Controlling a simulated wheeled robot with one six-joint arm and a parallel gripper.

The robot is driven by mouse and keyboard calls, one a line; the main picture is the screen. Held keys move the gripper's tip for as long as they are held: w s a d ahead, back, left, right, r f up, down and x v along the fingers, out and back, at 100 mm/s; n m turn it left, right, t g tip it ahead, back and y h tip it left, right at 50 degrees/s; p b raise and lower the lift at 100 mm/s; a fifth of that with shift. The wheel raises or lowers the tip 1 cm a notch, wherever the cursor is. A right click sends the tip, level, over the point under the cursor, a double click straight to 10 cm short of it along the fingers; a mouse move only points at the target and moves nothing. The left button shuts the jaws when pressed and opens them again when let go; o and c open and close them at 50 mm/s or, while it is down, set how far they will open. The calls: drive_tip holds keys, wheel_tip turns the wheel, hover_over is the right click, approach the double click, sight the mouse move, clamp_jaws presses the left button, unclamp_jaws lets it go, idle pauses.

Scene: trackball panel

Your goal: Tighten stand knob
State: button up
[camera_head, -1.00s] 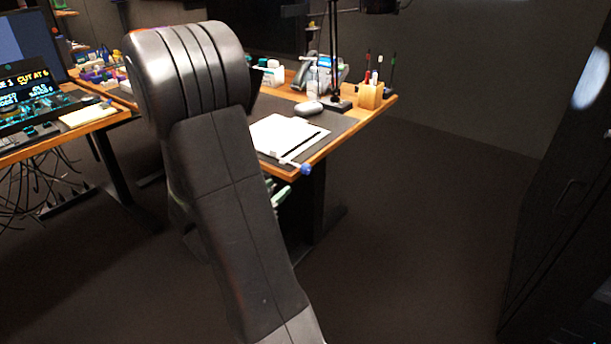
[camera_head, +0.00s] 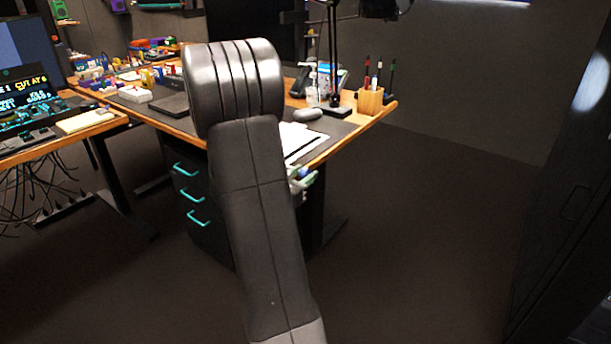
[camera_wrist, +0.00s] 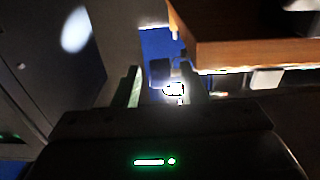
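A small blue knob (camera_head: 304,172) shows at the front edge of the wooden desk (camera_head: 340,140) in the head view, just right of my arm. The pale green fingers of my gripper (camera_head: 302,181) are beside and just below the knob, partly hidden by my arm. In the wrist view my gripper (camera_wrist: 160,88) has its fingers apart, with a dark block and a bright glare between them. A blue patch lies beyond the fingers; I cannot tell whether it is the knob. Contact with the knob cannot be made out.
The desk holds papers (camera_head: 300,142), a grey mouse (camera_head: 308,114), a wooden pen holder (camera_head: 370,101) and a lamp. A drawer unit (camera_head: 190,190) with teal handles stands under it. A dark cabinet (camera_head: 560,220) is at the right. The floor between is clear.

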drive_tip(key=shift+w+d, duration=0.45)
drive_tip(key=shift+w, duration=0.15)
clamp_jaws()
